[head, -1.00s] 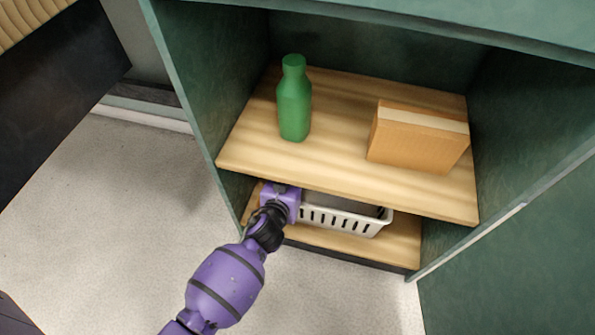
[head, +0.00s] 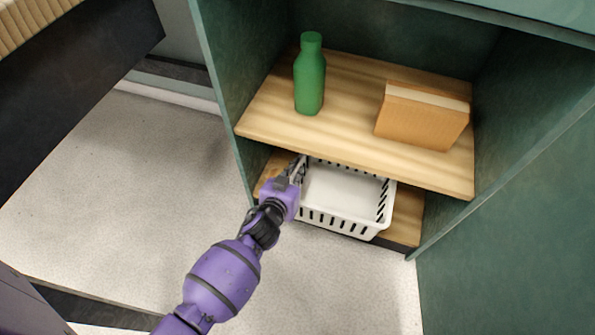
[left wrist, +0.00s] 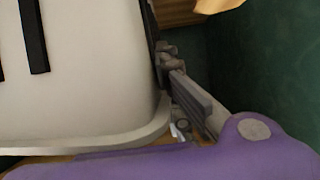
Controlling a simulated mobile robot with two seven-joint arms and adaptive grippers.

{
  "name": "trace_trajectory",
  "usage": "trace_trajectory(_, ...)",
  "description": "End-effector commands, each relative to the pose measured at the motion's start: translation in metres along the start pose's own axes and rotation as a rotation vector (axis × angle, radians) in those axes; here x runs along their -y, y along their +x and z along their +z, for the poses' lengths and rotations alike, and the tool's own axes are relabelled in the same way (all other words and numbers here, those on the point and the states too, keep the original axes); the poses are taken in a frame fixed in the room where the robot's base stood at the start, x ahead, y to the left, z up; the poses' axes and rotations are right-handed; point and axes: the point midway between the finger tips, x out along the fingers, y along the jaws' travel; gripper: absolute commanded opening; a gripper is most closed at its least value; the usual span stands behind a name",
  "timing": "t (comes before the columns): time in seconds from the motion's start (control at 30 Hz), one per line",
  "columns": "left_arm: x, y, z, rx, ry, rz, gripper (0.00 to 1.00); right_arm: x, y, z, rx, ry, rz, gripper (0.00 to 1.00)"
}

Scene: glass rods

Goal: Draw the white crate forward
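The white crate (head: 340,222) is a slotted plastic basket on the lower board, under the upper shelf. Its front overhangs the board's front edge, and its open inside shows. My left gripper (head: 298,168) is at the crate's left side wall and appears shut on it. In the left wrist view the crate (left wrist: 90,70) fills the left part, with dark slots at upper left. The grey finger parts (left wrist: 168,62) lie against the crate's edge there; the exact contact is partly hidden. My right gripper is not in view.
A green bottle (head: 310,78) and a cardboard box (head: 420,118) stand on the upper wooden shelf (head: 350,150). The green cabinet's side walls (head: 236,90) flank the opening. The pale floor (head: 130,190) in front and to the left is clear.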

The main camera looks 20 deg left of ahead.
Motion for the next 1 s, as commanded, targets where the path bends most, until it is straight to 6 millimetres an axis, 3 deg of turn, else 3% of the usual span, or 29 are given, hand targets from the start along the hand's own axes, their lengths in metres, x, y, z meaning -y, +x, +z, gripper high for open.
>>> trace_trajectory(0.17,0.000,0.000,0.001,0.001,0.003,0.000,0.00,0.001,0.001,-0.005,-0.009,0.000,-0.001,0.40)
trace_trajectory(0.37,0.000,0.000,0.001,0.001,0.002,0.000,0.26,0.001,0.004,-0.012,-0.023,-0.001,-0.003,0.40)
trace_trajectory(0.73,0.000,-0.004,0.001,0.000,0.000,0.000,0.27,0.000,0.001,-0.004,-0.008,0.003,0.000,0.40)
trace_trajectory(1.0,0.001,-0.047,0.001,0.001,0.000,-0.001,0.27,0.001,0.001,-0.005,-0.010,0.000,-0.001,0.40)
